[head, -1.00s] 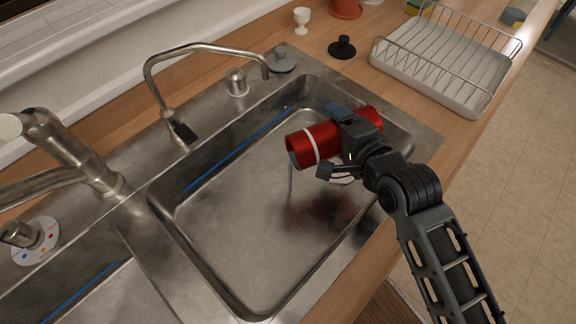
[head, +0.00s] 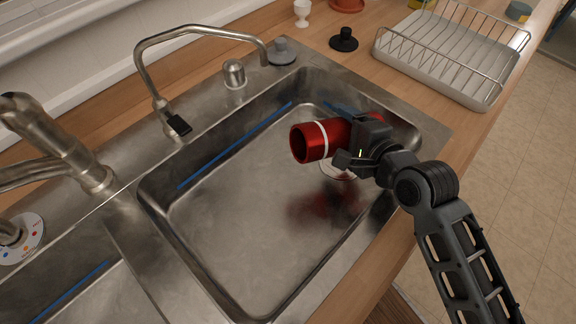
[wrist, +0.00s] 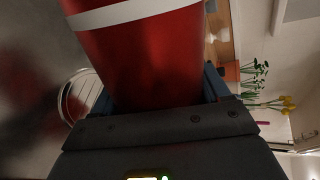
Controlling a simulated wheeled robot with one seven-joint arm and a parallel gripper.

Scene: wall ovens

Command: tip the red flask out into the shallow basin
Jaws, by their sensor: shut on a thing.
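The red flask (head: 311,142), with a white band near its mouth, lies on its side above the shallow basin (head: 240,220). Its open mouth faces left and looks dark inside. No stream shows from the mouth now. My gripper (head: 345,138) is shut around the flask's body, toward its right end. In the wrist view the flask (wrist: 150,55) fills the space between the fingers, and its mouth is out of frame. The basin floor below shows a dark reddish patch; I cannot tell whether it is liquid, shadow or reflection.
A round drain (head: 340,168) lies partly behind my gripper. A curved faucet (head: 190,35) stands at the basin's back left. A dish rack (head: 450,55), a black stopper (head: 343,40) and a white egg cup (head: 302,12) stand on the wooden counter.

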